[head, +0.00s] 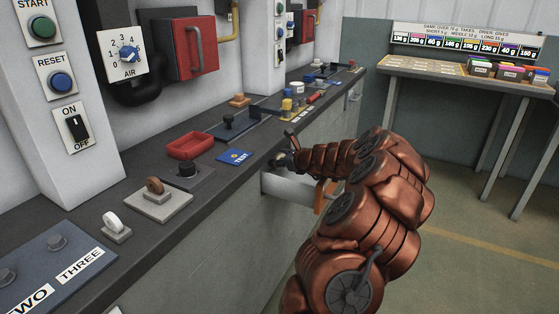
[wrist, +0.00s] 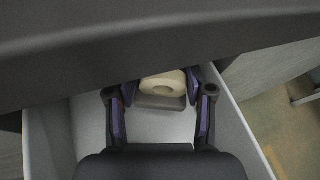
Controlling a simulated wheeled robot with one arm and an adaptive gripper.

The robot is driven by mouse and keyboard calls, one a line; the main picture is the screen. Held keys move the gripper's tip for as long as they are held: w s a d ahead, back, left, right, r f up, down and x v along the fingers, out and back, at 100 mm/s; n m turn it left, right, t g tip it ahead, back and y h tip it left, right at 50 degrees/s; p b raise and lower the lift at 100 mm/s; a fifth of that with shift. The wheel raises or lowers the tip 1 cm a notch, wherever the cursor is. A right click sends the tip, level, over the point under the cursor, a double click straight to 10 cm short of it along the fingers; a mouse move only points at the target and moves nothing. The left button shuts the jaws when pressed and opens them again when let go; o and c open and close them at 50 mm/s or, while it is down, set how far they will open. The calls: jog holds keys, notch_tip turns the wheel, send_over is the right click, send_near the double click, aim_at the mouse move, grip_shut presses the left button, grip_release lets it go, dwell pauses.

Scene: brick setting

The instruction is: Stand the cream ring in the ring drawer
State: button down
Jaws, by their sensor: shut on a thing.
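The held ring is hidden there by my arm.
On the counter stand a white ring (head: 113,222) and a brown ring (head: 154,186) on grey bases. Free floor (head: 450,262) is to the right.

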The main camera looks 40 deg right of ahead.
jog(key=shift+f, duration=0.2)
jog(key=shift+a+f, duration=0.15)
jog(key=shift+f, duration=0.4)
jog(key=c, duration=0.8)
grip_release()
jog(key=shift+f, duration=0.1)
jog(key=o, duration=0.4)
jog(key=shift+a+f, duration=0.15)
jog(key=shift+f, duration=0.05)
jog(key=shift+c, duration=0.2)
jog(key=shift+o, duration=0.2)
jog(key=shift+f+b, duration=0.15)
jog(key=shift+b, duration=0.15)
jog(key=shift+s+a+f, duration=0.1)
jog(key=shift+a, duration=0.05)
jog(key=shift+r, duration=0.6)
jog(key=d+r+p+v, duration=0.1)
jog(key=p+v, duration=0.1)
jog(key=v, duration=1)
jog(key=shift+r, duration=0.25)
